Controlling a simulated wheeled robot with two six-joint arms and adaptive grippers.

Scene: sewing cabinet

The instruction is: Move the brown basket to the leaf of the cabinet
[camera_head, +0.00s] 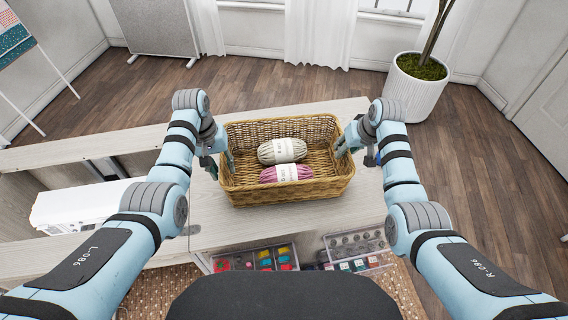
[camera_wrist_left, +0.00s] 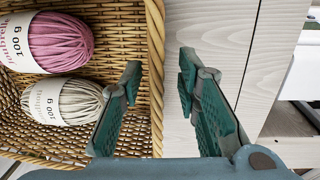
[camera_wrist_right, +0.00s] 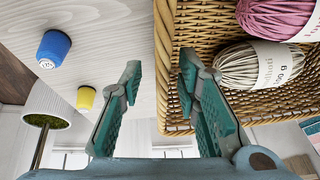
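The brown wicker basket (camera_head: 240,196) stands upright on the light wood cabinet top (camera_head: 225,232). A grey yarn ball (camera_head: 268,153) and a pink yarn ball (camera_head: 270,174) lie in it. My left gripper (camera_head: 219,163) is open at the basket's left wall. In the left wrist view, the basket's rim (camera_wrist_left: 155,75) runs between its fingers, one inside and one outside. My right gripper (camera_head: 352,148) is open at the right wall. In the right wrist view, the rim (camera_wrist_right: 164,60) likewise lies between its fingers. I cannot tell which panel is the leaf.
A blue spool (camera_wrist_right: 53,47) and a yellow spool (camera_wrist_right: 86,97) stand on the wood beside the basket. A white sewing machine (camera_head: 75,207) sits in the recess at left. Open drawers (camera_head: 258,258) with sewing supplies are below the front edge. A potted plant (camera_head: 415,90) stands behind.

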